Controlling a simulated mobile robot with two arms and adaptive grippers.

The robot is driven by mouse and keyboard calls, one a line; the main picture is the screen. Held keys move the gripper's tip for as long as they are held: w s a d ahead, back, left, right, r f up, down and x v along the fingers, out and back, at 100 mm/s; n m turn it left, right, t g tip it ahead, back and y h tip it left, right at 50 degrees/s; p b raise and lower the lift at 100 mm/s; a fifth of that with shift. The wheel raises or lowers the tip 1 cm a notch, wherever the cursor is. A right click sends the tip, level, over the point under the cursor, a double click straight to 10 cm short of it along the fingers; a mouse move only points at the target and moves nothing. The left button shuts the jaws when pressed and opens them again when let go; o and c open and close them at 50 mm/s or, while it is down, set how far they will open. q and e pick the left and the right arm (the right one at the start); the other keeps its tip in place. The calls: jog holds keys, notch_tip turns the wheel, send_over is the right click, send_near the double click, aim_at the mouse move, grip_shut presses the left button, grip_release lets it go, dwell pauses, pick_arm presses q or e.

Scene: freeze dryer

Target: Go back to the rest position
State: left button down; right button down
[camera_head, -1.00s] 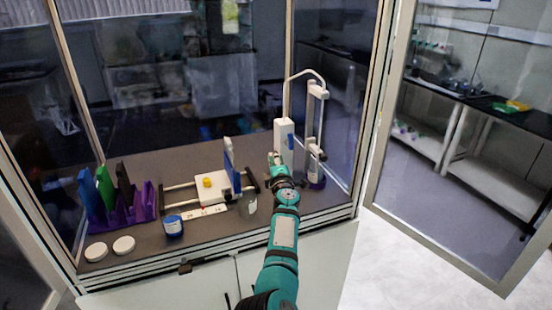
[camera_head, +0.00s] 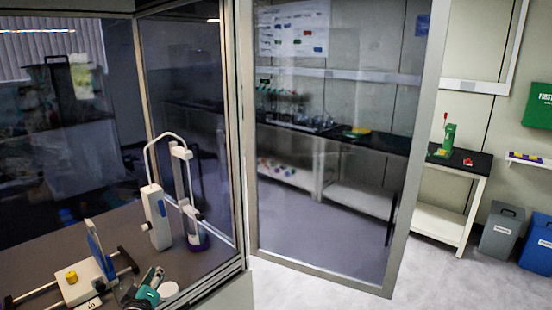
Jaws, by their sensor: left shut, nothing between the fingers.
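My left gripper (camera_head: 132,294) shows at the bottom left, small and partly cut off, with a teal wrist part (camera_head: 150,282) beside it. It is shut and holds nothing. It is over the front of the dark work surface (camera_head: 40,236), close to the slide device with the white block (camera_head: 84,283). Whether it touches that device cannot be told. My right gripper is not in view.
A white stand with a curved tube (camera_head: 158,218) and a post on a purple base (camera_head: 194,242) stand behind the gripper. A glass door (camera_head: 330,160) stands open at right. Grey (camera_head: 501,231) and blue (camera_head: 538,242) bins stand far right, with clear floor before them.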

pick_arm(q)
jog(key=s+d+f+m+g+h, duration=0.2)
jog(key=s+d+f+m+g, duration=0.25)
jog(key=s, duration=0.65)
jog(key=s+d+f+m+g+h, duration=0.1)
jog(key=s+d+f+m+g, duration=0.35)
jog(key=s, duration=0.65)
jog(key=s+d+f+m+g+y, duration=0.1)
jog(key=s+d+m+g, duration=0.1)
jog(key=s, duration=0.7)
jog(key=s+d+f+m+g, duration=0.1)
jog(key=s+d+m+g, duration=0.1)
jog(key=s, duration=0.7)
jog(key=s+f+g+b, duration=0.2)
jog(key=f+b, duration=0.7)
jog(key=f, duration=2.8)
jog(key=s+a+f+b, duration=0.3)
jog(key=s+f+b, duration=0.2)
jog(key=s+f, duration=1.2)
notch_tip(320, 180, down, 3)
jog(key=shift+r, duration=0.1)
